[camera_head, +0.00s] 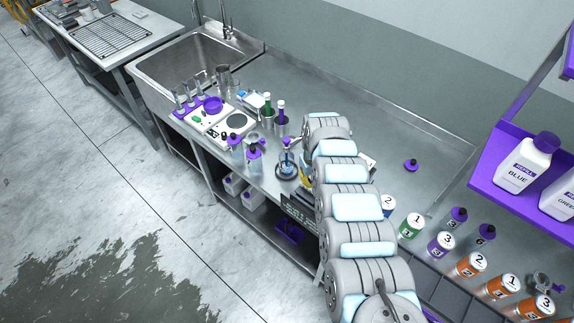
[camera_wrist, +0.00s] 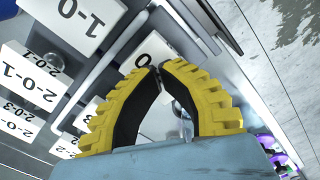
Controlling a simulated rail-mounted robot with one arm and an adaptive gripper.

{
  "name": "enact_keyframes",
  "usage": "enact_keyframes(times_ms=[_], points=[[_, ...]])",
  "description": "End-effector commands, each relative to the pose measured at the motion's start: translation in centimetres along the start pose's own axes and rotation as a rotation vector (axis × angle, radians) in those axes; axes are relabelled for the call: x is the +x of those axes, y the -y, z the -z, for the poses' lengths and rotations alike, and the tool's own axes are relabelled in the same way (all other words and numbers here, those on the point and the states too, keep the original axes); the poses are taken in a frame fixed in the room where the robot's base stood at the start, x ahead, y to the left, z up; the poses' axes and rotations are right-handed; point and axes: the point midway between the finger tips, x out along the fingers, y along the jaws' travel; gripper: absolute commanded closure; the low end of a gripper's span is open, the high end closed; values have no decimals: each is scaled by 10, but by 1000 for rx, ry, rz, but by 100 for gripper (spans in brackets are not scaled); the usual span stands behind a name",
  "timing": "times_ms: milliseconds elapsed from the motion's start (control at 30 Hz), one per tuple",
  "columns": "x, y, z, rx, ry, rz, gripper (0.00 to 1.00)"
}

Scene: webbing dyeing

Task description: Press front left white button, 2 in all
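My gripper (camera_wrist: 160,68) has two yellow fingers with black inner pads. Their tips come together in the wrist view, with nothing seen between them. Behind the tips is a white labelled face (camera_wrist: 152,47), partly hidden by the fingers. To its left are white blocks with black numbers, one marked 1-0 (camera_wrist: 78,18) and one marked 2-0-1 (camera_wrist: 32,78). I cannot tell whether any of these is the white button, or whether the tips touch anything. In the head view my arm hides most of the gripper; only a little yellow shows beside it.
On the steel counter (camera_head: 300,80) stand a white device with a green button (camera_head: 196,119), purple-capped bottles (camera_head: 254,152) and a blue flask (camera_head: 287,160). Numbered bottles (camera_head: 411,226) stand right of my arm. A sink (camera_head: 190,65) is at the back left. A purple shelf (camera_head: 500,160) is at right.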

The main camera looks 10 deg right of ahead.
Motion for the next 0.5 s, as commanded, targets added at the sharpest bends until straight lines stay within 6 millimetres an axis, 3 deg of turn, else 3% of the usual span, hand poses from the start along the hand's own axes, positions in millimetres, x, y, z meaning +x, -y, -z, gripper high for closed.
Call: enact_keyframes(times_ms=[267, 500], points=[[0, 1, 0, 0, 1, 1, 100], [-11, 0, 0, 0, 0, 1, 100]])
